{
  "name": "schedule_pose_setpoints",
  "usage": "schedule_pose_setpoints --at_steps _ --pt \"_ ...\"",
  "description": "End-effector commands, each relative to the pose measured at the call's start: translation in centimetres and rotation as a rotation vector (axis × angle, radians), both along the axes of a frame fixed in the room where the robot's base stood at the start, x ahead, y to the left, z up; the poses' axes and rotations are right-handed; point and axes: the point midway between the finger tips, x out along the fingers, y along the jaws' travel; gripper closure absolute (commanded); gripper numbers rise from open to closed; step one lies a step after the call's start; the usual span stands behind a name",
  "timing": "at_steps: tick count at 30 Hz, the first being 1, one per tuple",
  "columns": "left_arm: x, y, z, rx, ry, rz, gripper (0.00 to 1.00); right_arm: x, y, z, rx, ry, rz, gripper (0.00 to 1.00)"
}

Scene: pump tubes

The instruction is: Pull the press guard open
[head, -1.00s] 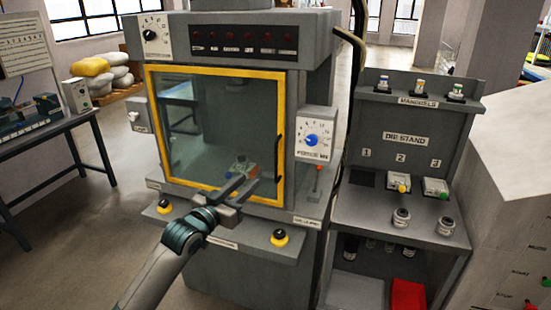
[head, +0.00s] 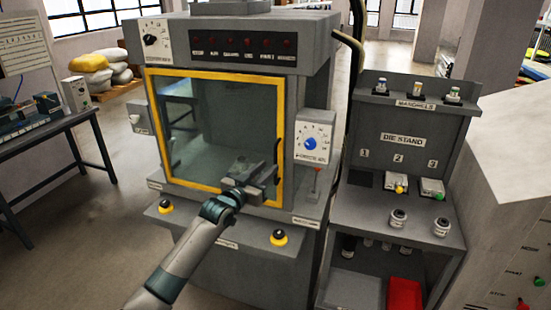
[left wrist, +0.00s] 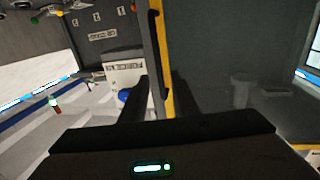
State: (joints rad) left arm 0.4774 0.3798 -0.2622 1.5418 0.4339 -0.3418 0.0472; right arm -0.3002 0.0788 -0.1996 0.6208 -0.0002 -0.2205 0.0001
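The press guard is a clear pane in a yellow frame (head: 215,75) on the front of the grey press; it looks closed. Its black upright handle (head: 277,160) is on the right side of the frame. My left gripper (head: 262,182) is at the lower part of this handle and hides some of it. In the left wrist view, the black handle (left wrist: 155,35) runs along the yellow frame (left wrist: 166,45), down between the two dark fingers (left wrist: 157,97). The fingers stand apart with a gap; contact with the handle cannot be told. My right gripper is not in view.
A dial box (head: 313,138) with a blue knob sits just right of the handle. The die stand (head: 400,165) is further right. A ledge with yellow-and-black buttons (head: 279,238) is below the guard. Open floor lies in front, left of the press.

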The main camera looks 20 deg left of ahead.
Motion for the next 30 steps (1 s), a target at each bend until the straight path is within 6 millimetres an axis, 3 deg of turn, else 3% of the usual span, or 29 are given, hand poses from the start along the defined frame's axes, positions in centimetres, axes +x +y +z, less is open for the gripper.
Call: schedule_pose_setpoints --at_steps 12,28,30 --pt "4.9 -1.2 0.1 0.000 0.000 0.000 0.72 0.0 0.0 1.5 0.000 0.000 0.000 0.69" --pt "5.9 -1.4 0.0 0.000 -0.001 0.000 0.72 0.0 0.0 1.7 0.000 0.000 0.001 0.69" --pt "5.9 -1.4 0.0 0.000 -0.001 0.000 0.86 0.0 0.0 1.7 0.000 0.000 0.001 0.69"
